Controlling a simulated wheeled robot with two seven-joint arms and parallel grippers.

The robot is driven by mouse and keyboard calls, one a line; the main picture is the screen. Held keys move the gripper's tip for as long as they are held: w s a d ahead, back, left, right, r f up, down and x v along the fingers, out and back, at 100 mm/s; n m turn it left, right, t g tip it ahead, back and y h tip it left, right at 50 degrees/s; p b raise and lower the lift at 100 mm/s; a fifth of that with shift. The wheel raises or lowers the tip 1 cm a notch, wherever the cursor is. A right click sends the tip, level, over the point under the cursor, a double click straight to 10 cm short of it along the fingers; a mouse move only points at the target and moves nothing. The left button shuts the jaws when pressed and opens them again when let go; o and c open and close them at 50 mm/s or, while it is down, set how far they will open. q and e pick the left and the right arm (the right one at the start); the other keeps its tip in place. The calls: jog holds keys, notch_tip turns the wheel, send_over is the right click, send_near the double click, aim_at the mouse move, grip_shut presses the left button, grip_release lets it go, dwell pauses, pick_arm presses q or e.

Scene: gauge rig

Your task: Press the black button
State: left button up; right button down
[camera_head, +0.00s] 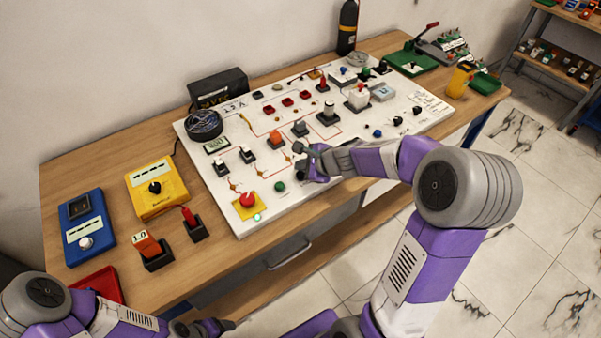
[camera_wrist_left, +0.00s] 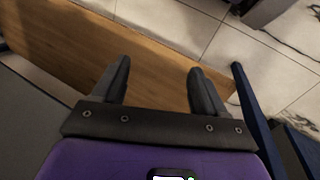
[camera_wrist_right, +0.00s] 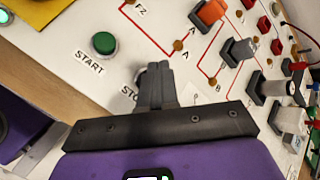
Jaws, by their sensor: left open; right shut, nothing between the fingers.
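My right gripper (camera_head: 304,160) is over the front part of the white panel (camera_head: 190,150), its fingers together and empty. In the right wrist view its fingertips (camera_wrist_right: 156,68) cover the panel beside a partly hidden label that starts "STO". No black button shows clearly by that label; the fingers hide the spot. A green button (camera_wrist_right: 103,42) marked START is just left of the fingers, and it also shows in the head view (camera_head: 279,187). I cannot tell whether the fingertips touch the panel. My left gripper (camera_wrist_left: 158,80) is open and empty, low at the table's front edge.
The panel is crowded with switches, including an orange one (camera_wrist_right: 210,12) and a grey one (camera_wrist_right: 238,50) near my right gripper. A red button (camera_head: 247,201) on a yellow plate is at the front left corner. A yellow meter (camera_head: 157,188) and a blue box (camera_head: 88,228) stand left.

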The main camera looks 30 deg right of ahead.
aim_at(302, 176)
dwell(0.8)
jog(key=shift+f+b, duration=0.4)
jog(key=shift+b, duration=0.05)
jog(key=shift+f+b, duration=0.55)
dwell(0.5)
jog(key=shift+r, duration=0.15)
jog(key=shift+r+p, duration=0.8)
jog(key=shift+p, duration=0.1)
notch_tip(302, 176, up, 5)
jog(key=p, duration=0.5)
jog(key=shift+r, duration=0.1)
